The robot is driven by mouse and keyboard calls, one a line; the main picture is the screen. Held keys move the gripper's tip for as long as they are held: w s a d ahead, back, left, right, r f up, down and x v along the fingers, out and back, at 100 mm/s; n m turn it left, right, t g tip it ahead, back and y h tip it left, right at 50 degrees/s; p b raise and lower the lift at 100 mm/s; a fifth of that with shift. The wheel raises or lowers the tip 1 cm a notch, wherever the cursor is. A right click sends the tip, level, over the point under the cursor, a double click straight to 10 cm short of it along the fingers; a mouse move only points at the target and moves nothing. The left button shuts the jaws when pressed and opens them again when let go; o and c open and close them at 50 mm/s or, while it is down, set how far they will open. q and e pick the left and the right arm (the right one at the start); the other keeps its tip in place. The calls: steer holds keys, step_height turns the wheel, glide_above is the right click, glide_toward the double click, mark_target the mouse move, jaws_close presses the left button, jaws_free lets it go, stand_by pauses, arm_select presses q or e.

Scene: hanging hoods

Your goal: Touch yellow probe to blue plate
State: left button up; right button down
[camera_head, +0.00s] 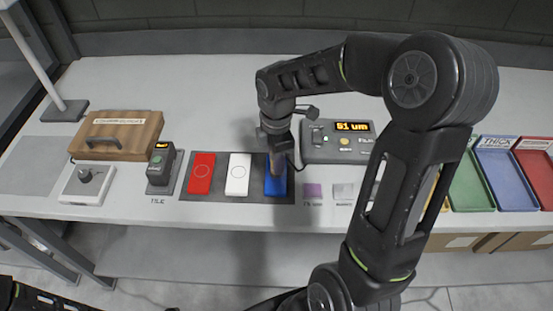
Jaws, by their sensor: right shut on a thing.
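The blue plate (284,187) lies at the right end of a dark mat, beside a white plate (237,175) and a red plate (201,173). My right gripper (277,147) points down over the blue plate and is shut on the probe. The probe (278,166) is a slim brownish upright shape below the gripper, its lower end at the blue plate. Its yellow colour does not show clearly, and I cannot tell for sure whether its tip touches. My left gripper is out of view.
A grey meter (318,154) with a lit orange display stands right of the gripper. A handheld device (160,165) sits in a dock left of the plates. A wooden box (117,134), a knob box (84,185) and coloured trays (500,180) are on the bench.

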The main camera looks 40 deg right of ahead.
steer(key=shift+s, duration=0.1)
stand_by(0.3)
steer(key=shift+r+p, duration=2.9)
steer(key=shift+r, duration=0.6)
steer(key=shift+w+a+f, duration=0.1)
steer(key=shift+w+a, duration=0.1)
steer(key=shift+w, duration=0.15)
steer(key=w+a+f+m+b, duration=0.1)
steer(key=w+a+m+b, duration=0.1)
steer(key=w+a+m, duration=0.8)
steer(key=shift+a+f+m+b, duration=0.25)
steer(key=shift+a+m, duration=0.75)
steer(key=shift+m, duration=1.3)
